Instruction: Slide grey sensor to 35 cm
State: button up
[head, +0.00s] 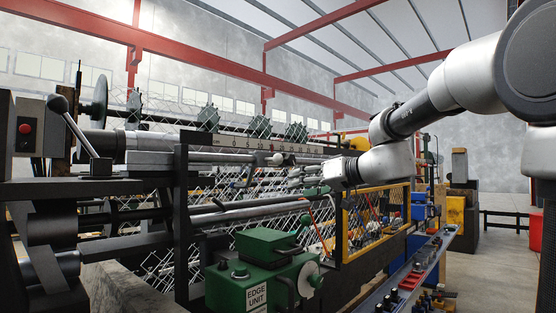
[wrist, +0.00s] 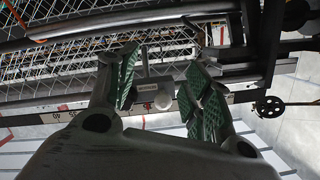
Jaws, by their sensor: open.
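The grey sensor (wrist: 148,87) is a small block with a dark label and a pale round knob. In the wrist view it shows between the two green-padded fingers of my gripper (wrist: 163,80). The fingers are spread, with a visible gap on the right side; I cannot tell whether the left finger touches the block. The numbered scale (wrist: 60,116) runs behind it and appears upside down there. In the head view the scale (head: 255,143) runs along the top of the machine frame, and a pale knob (head: 277,158) shows just below it. My fingers are hard to make out in the head view.
A green edge unit (head: 255,265) stands at the front of the weaving machine. A yellow-framed mesh guard (head: 375,222) is below my arm. Chain-link mesh and metal rails fill the machine behind. A black handwheel (wrist: 269,107) is at the right of the wrist view.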

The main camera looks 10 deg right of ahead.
aim_at(282, 158)
notch_tip(282, 158, up, 7)
jog(key=w+a+n+t, duration=0.1)
jog(key=n+t, duration=0.1)
jog(key=n, duration=0.1)
jog(key=shift+n+y, duration=0.4)
jog(key=shift+n, duration=0.2)
jog(key=x, duration=0.8)
jog(key=shift+w+r, duration=0.1)
jog(key=shift+w, duration=0.15)
jog(key=shift+d, duration=0.1)
grip_shut()
